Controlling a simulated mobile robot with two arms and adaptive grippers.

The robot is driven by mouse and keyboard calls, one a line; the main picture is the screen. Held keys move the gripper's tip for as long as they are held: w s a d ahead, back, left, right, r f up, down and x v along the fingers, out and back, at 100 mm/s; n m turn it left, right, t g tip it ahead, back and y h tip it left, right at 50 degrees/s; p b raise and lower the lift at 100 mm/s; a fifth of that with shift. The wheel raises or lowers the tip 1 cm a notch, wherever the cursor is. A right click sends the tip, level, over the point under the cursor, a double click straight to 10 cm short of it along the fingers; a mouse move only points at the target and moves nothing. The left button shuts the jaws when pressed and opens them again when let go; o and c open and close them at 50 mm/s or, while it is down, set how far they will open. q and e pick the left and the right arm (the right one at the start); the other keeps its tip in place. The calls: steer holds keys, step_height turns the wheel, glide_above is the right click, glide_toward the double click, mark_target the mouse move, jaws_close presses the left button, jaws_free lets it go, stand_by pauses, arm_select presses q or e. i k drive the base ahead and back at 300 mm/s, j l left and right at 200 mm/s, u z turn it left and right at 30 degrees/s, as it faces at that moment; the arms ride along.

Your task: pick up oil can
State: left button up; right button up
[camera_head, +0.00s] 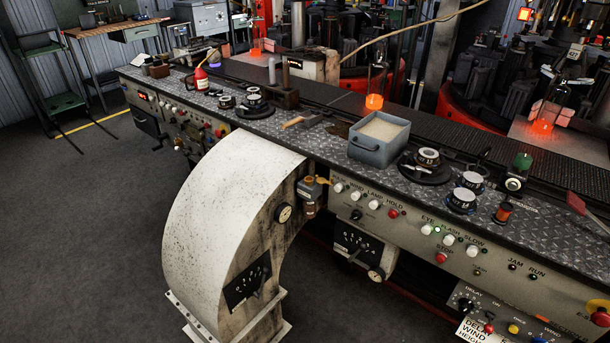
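A small red can with a thin pale spout, which looks like the oil can (201,81), stands upright on the far left part of the machine's dark metal top (320,139). Its spout points up and to the right. A small dark part stands close to its left side. Neither of my grippers is in view, and nothing is seen touching the can.
A curved white housing (222,205) juts out from the machine front. A grey bin (379,138) and round dials (429,157) stand on the top. Glowing orange pieces (374,102) lie behind. Open floor (80,230) is at left.

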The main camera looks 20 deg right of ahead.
mark_target(200, 76)
steer(key=i+j+u, duration=0.15)
steer(key=j, duration=0.2)
steer(key=i+j+u, duration=0.15)
steer(key=j, duration=0.2)
steer(key=i+j+u, duration=0.15)
steer(key=j, duration=0.2)
steer(key=i+j+u, duration=0.1)
steer(key=i+j, duration=0.2)
steer(key=i, duration=0.2)
steer(key=i+j, duration=0.3)
steer(key=i, duration=0.2)
steer(key=i+j+u, duration=0.15)
steer(key=i+j, duration=0.15)
steer(key=i, duration=0.15)
steer(key=i+j, duration=0.2)
steer(key=i, duration=0.35)
steer(key=k+j+u, duration=0.05)
